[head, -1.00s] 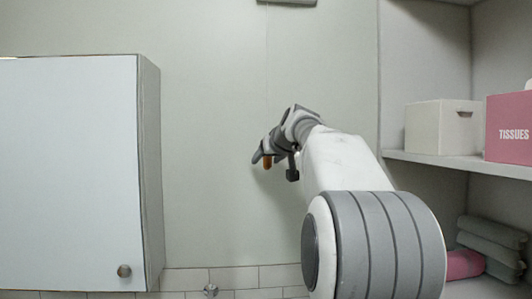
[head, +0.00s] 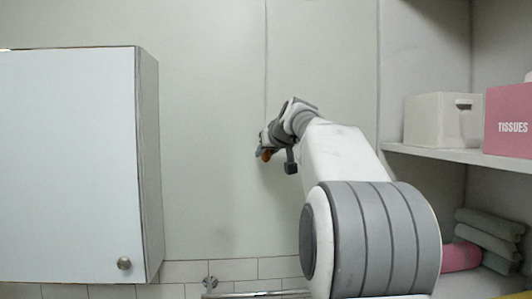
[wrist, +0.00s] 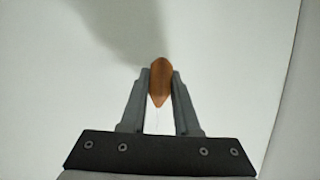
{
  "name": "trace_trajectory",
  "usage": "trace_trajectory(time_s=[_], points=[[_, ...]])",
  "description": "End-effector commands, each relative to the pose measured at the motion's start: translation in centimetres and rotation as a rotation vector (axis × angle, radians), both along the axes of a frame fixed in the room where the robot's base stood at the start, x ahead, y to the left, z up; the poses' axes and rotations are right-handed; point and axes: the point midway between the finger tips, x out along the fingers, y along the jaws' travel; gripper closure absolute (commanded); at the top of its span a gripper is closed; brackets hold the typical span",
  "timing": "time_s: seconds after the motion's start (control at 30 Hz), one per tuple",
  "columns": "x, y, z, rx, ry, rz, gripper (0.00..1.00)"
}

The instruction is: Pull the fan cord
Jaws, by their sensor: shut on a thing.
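My gripper (head: 263,151) is in front of the pale wall, near the middle of the head view. Its two fingers (wrist: 160,88) are shut on a brown, pointed cord pull, seen in the wrist view (wrist: 160,82) and small at the fingertips in the head view (head: 267,155). The thin fan cord (head: 266,60) runs straight up from the gripper to the top edge of the head view. The fan itself is out of view.
A white cabinet (head: 70,165) with a round knob stands at left. At right, a shelf (head: 435,154) holds a white bin (head: 435,122) and a pink tissue box (head: 508,122). Rolled towels (head: 488,240) lie below. A metal rail (head: 255,294) runs along the bottom. Wall around the gripper is clear.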

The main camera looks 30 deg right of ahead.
Motion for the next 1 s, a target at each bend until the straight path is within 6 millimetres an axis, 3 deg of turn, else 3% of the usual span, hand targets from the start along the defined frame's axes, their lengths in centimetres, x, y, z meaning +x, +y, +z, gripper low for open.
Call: trace_trajectory(time_s=[0.7,0.73,0.9,1.0], points=[[0.0,0.1,-1.2,0.001,0.001,0.001,1.0],[0.0,0.1,-1.1,0.001,0.001,0.001,0.68],[0.0,0.0,-1.1,0.001,0.001,0.001,0.38],[0.0,0.0,-1.1,0.001,0.001,0.001,0.35]])
